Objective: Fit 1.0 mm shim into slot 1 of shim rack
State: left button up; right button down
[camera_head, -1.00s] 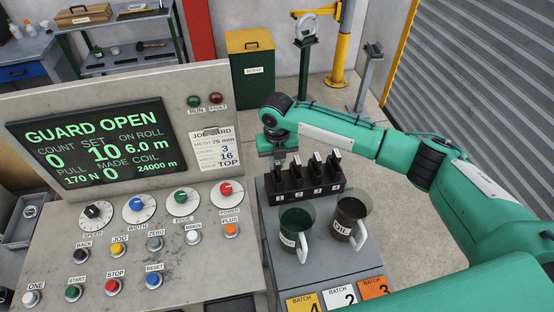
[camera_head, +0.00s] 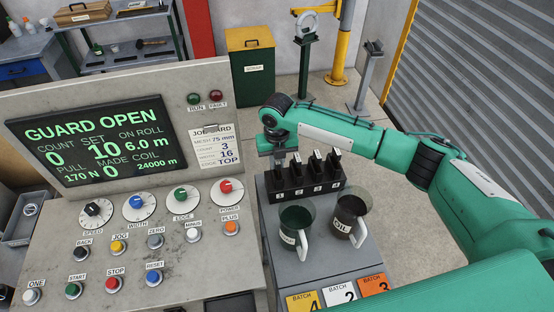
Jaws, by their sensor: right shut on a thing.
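The shim rack (camera_head: 305,188) is a black block with numbered slots on the grey side table. Several shims with pale labels stand upright in its other slots, such as the one at the right end (camera_head: 334,160). My right gripper (camera_head: 279,164) points down over slot 1, at the rack's left end. It is shut on the 1.0 mm shim, which is mostly hidden by the fingers and the rack. I cannot tell how deep the shim sits in the slot. My left gripper is not in view.
A green mug (camera_head: 295,220) and a dark mug marked OIL (camera_head: 347,215) stand just in front of the rack. Batch cards (camera_head: 343,294) lie at the table's front edge. The control console (camera_head: 160,245) stands close on the left.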

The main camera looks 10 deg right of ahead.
jog(key=shift+f, duration=0.15)
dwell(0.4)
jog(key=c, duration=1.3)
grip_release()
jog(key=shift+c, duration=0.2)
jog(key=shift+r+p, duration=2.15)
jog(key=shift+r, duration=1.85)
